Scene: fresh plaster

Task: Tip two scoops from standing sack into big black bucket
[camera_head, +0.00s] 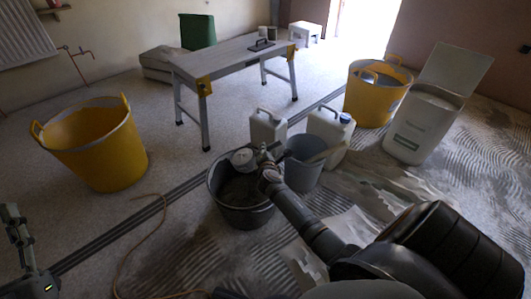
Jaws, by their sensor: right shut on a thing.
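The big black bucket (268,216) stands on the floor in the middle, with grey-brown material inside. My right gripper (262,158) is over its far right rim, shut on what looks like a scoop (242,157). The scoop's pale round end is above the far part of the bucket; its contents cannot be made out. The standing sack (412,137) is upright at the right, white with a green label. Its top is open, with a pale flap raised behind, and pale material shows inside. My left gripper (12,222) is at the left edge; its jaws are unclear.
A grey bucket (304,174) and two white canisters (267,128) stand close behind the black bucket. Yellow tubs stand at left (98,150) and back right (372,100). A workbench (222,60) is behind. An orange cable (140,230) crosses the front-left floor; torn paper (345,232) lies right.

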